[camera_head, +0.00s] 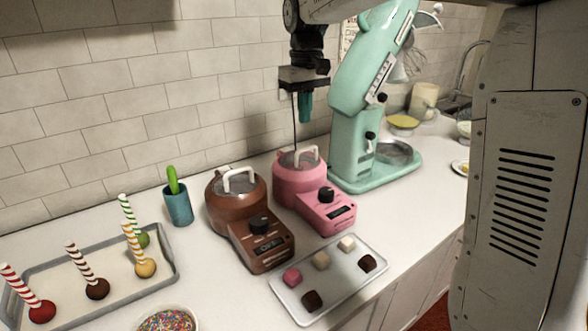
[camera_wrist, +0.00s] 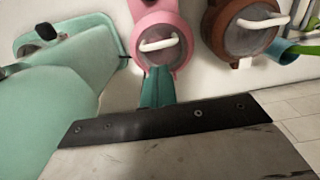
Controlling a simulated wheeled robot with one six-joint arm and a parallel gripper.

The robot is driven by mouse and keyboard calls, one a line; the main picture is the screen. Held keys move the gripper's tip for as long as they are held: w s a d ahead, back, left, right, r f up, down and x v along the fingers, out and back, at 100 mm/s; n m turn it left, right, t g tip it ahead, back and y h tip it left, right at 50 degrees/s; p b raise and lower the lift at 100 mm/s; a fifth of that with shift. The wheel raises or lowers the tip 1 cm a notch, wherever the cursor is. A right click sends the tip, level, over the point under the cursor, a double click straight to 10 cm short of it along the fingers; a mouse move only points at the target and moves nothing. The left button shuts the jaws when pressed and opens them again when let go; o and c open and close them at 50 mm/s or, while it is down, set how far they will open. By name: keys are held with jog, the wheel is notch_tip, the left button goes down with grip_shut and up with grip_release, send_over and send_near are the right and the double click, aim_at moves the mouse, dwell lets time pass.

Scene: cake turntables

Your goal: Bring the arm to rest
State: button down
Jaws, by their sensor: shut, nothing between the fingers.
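My gripper (camera_head: 305,105) hangs from the arm at the top middle of the head view, pointing down, with its teal fingers together and nothing between them. In the wrist view the closed teal fingers (camera_wrist: 157,86) show in front of the pink melting pot (camera_wrist: 160,42). In the head view my gripper is above the pink pot (camera_head: 300,185), close to the tiled wall and left of the mint stand mixer (camera_head: 360,110). It appears clear of both.
A brown pot (camera_head: 238,205) stands left of the pink one. A grey tray (camera_head: 60,257) holds candy-striped sticks in coloured balls.

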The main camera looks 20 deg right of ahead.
jog(key=s+f+m, duration=0.1)
jog(key=s+f, duration=0.2)
jog(key=s, duration=1.4)
jog(key=s+d+f+m+t, duration=0.1)
jog(key=s+f+m, duration=0.1)
jog(key=s, duration=1.6)
jog(key=shift+s+d+f, duration=0.15)
jog(key=shift+d+f, duration=0.1)
jog(key=shift+f, duration=0.25)
